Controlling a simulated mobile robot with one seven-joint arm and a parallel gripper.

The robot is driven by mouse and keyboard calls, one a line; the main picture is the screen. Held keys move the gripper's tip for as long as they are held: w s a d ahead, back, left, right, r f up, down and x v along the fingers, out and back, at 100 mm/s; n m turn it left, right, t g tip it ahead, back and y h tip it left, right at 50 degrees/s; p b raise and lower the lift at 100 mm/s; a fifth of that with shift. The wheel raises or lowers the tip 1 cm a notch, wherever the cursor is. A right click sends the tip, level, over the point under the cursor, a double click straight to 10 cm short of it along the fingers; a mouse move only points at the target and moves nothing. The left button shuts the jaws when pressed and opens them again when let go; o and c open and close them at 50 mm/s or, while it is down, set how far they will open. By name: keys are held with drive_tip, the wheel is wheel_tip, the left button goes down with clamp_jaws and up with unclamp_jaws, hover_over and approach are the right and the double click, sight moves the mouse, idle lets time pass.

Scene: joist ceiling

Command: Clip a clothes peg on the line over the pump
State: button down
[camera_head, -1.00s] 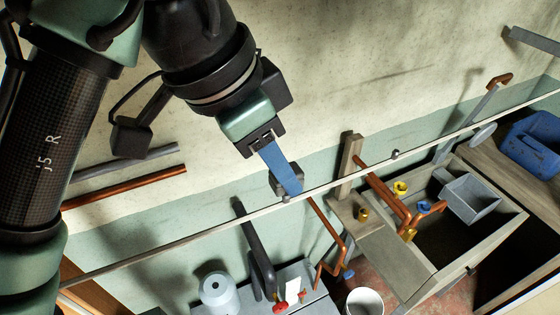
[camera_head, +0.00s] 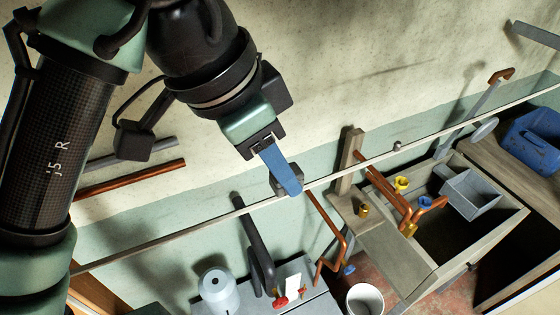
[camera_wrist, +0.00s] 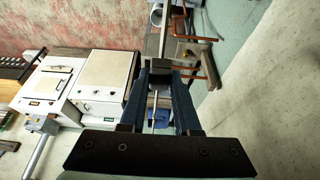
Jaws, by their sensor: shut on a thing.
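The pale line (camera_head: 450,132) runs slantwise across the head view, and it also shows in the wrist view (camera_wrist: 169,25). My gripper (camera_head: 290,187) has blue fingers, whose tips overlap the line in the head view. In the wrist view, my gripper (camera_wrist: 160,82) is shut on a small grey peg (camera_wrist: 159,77), with the line running past or through it. The peg's grey body (camera_head: 280,178) shows partly behind the finger in the head view. Whether its jaws straddle the line cannot be told. A dark upright piece, possibly the pump (camera_head: 257,245), stands below the line.
A small grey knob-like piece (camera_head: 397,146) sits on the line to the right. A wooden sink (camera_head: 440,255) with copper pipes (camera_head: 390,190) lies below right, and a blue tub (camera_head: 535,145) beyond it. A white bucket (camera_head: 365,301) stands below. The wall is close behind.

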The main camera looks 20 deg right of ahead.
drive_tip(key=shift+f, duration=0.15)
drive_tip(key=shift+f+b, duration=0.5)
drive_tip(key=shift+f, duration=0.05)
drive_tip(key=c, duration=0.5)
unclamp_jaws()
drive_tip(key=shift+c, duration=0.2)
drive_tip(key=shift+r, duration=0.1)
drive_tip(key=d+p+v, duration=0.1)
drive_tip(key=p+v, duration=0.2)
drive_tip(key=v, duration=1.3)
drive_tip(key=shift+r, duration=0.6)
